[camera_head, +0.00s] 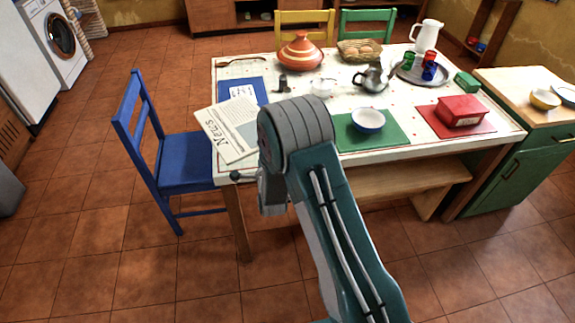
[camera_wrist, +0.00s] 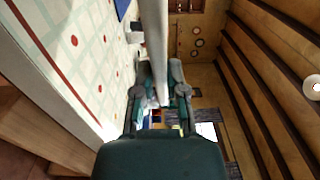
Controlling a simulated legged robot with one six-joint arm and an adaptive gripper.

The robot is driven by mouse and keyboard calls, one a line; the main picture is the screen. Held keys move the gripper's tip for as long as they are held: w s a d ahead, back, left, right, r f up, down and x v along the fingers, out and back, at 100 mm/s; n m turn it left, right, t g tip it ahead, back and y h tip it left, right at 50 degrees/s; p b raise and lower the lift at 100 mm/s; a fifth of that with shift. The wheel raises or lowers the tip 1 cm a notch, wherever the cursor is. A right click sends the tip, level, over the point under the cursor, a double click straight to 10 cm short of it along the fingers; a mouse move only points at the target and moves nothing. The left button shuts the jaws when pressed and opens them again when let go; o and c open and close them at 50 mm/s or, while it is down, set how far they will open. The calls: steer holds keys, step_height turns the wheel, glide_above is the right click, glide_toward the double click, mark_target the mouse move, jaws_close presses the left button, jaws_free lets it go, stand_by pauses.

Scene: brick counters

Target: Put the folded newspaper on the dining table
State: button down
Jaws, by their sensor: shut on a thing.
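The folded newspaper (camera_head: 230,130), white with a "News" heading, appears over the front left corner of the dining table (camera_head: 390,158), with part of it past the left edge. In the wrist view the newspaper (camera_wrist: 154,45) shows edge-on as a pale strip between the two fingers of my gripper (camera_wrist: 157,100), which is shut on it. There the white table top (camera_wrist: 65,45) with red dots lies to the left, with a visible gap between it and the sheet near the fingers. In the head view my arm hides most of the gripper.
A blue chair (camera_head: 185,160) stands at the table's left side. A blue mat (camera_head: 238,90) lies behind the newspaper. A green mat (camera_head: 385,138) with a bowl (camera_head: 368,120) lies to the right. A bench (camera_head: 400,182) is tucked under the front.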

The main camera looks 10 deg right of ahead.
steer(key=s+d+f, duration=0.1)
steer(key=d+f, duration=0.9)
steer(key=f, duration=0.1)
steer(key=shift+s+d, duration=0.15)
steer(key=shift+d, duration=0.2)
steer(key=shift+f, duration=0.1)
steer(key=c, duration=0.7)
jaws_free()
steer(key=shift+a, duration=0.15)
